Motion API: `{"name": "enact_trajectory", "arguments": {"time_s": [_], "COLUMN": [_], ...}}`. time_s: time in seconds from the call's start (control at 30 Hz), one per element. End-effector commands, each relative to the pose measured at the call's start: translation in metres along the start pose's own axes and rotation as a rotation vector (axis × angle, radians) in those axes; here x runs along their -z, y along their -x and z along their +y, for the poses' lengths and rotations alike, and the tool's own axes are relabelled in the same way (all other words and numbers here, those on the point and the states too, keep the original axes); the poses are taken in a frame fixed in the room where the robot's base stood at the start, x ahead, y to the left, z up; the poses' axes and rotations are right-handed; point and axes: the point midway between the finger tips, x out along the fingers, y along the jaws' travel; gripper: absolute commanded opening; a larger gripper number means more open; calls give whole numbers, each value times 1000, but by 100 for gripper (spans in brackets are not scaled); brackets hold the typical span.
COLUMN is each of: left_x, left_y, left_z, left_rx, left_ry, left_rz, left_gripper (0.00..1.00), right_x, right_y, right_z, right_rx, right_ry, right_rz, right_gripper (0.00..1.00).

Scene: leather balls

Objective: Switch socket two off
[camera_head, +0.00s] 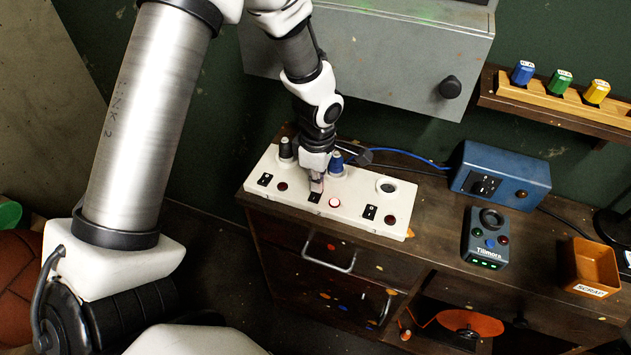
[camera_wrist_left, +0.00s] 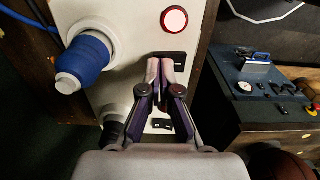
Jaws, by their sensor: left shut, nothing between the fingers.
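A white socket strip (camera_head: 352,209) lies on the bench with three sockets in a row, each with a black rocker switch and a round lamp. The middle socket holds a blue plug (camera_head: 337,161), also in the wrist view (camera_wrist_left: 84,62). Its lamp (camera_head: 335,202) glows whitish with a red rim. My left gripper (camera_head: 317,186) is shut and empty, fingertips pointing down at the middle switch (camera_head: 315,198). In the wrist view the fingertips (camera_wrist_left: 165,66) partly cover that switch (camera_wrist_left: 171,56); contact cannot be told. My right gripper is not in view.
A black plug (camera_head: 286,148) stands in the left socket; the right socket (camera_head: 387,186) is empty. A grey cabinet (camera_head: 385,52) hangs above. To the right are a blue box (camera_head: 502,176), a dark device (camera_head: 485,238) and an orange scrap bin (camera_head: 590,267).

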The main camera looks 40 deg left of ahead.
Motion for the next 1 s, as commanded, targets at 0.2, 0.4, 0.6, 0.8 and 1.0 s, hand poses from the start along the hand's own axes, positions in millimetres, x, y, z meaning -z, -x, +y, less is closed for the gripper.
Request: {"name": "enact_trajectory", "arguments": {"time_s": [0.2, 0.4, 0.6, 0.8, 1.0], "left_x": [0, 0, 0, 0, 0], "left_y": [-4, -7, -6, 13, 32], "left_z": [0, 0, 0, 0, 0], "left_rx": [0, 0, 0, -1, 0], "left_ry": [0, 0, 0, -1, 0], "left_rz": [0, 0, 0, 0, 0], "left_gripper": [0, 0, 0, 0, 0], "right_x": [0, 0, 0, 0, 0], "right_y": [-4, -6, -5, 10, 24], "right_z": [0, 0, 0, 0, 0], "right_rx": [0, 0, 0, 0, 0], "right_ry": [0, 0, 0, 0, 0], "right_rz": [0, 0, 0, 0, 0], "right_gripper": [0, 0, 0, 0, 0]}}
